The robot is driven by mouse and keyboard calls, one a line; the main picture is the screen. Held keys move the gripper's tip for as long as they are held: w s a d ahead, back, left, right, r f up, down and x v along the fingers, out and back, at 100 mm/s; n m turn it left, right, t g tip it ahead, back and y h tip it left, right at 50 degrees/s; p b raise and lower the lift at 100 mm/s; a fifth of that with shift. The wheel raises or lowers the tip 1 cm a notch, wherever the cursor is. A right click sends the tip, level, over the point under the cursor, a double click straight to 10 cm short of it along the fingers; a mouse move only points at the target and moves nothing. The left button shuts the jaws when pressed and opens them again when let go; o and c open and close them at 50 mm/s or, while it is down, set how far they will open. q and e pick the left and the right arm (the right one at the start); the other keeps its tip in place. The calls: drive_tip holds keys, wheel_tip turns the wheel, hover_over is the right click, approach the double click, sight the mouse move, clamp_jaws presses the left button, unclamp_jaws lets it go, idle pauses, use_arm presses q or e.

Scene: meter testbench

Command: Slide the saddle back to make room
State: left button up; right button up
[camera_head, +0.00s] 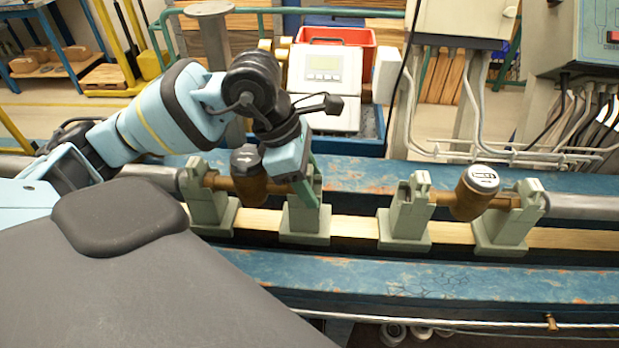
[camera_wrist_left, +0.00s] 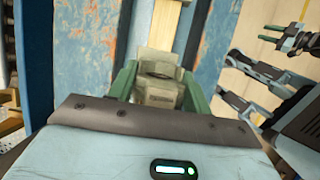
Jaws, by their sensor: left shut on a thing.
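My left gripper (camera_head: 305,194) is shut on a grey-green saddle (camera_head: 305,233), the second from the left on the wooden rail. In the left wrist view the gripper's green fingers (camera_wrist_left: 160,88) stand on either side of the saddle's top (camera_wrist_left: 158,68). A brown meter (camera_head: 250,187) with a dark cap lies just left of this saddle, its pipe reaching toward it. My arm covers part of the saddle's top. What looks like my right gripper (camera_wrist_left: 293,40) shows small at the upper right of the wrist view, away from the rail; its jaws are unclear.
Another saddle (camera_head: 208,205) stands at the far left. Two more, a middle one (camera_head: 404,222) and a right one (camera_head: 508,220), carry a second brown meter (camera_head: 470,200). Bare wooden rail (camera_head: 354,228) lies between the held saddle and the middle one. A blue beam (camera_head: 420,278) runs in front.

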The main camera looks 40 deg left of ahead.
use_arm(q)
drive_tip(key=shift+a, duration=0.1)
drive_tip(key=shift+a, duration=0.15)
drive_tip(key=shift+s+a, duration=0.45)
drive_tip(key=shift+s, duration=0.05)
drive_tip(key=o, duration=1.6)
drive_tip(key=shift+w, duration=0.1)
drive_tip(key=shift+c, duration=0.2)
use_arm(e)
drive_tip(key=shift+s+a+f, duration=0.1)
drive_tip(key=shift+s+a, duration=0.15)
drive_tip(key=shift+s, duration=0.1)
drive_tip(key=shift+s, duration=0.1)
use_arm(q)
drive_tip(key=v, duration=0.7)
drive_tip(key=shift+r, duration=0.1)
drive_tip(key=shift+a+r, duration=0.1)
drive_tip(key=shift+r, duration=0.2)
use_arm(e)
drive_tip(key=shift+w, duration=0.4)
drive_tip(key=shift+s, duration=0.2)
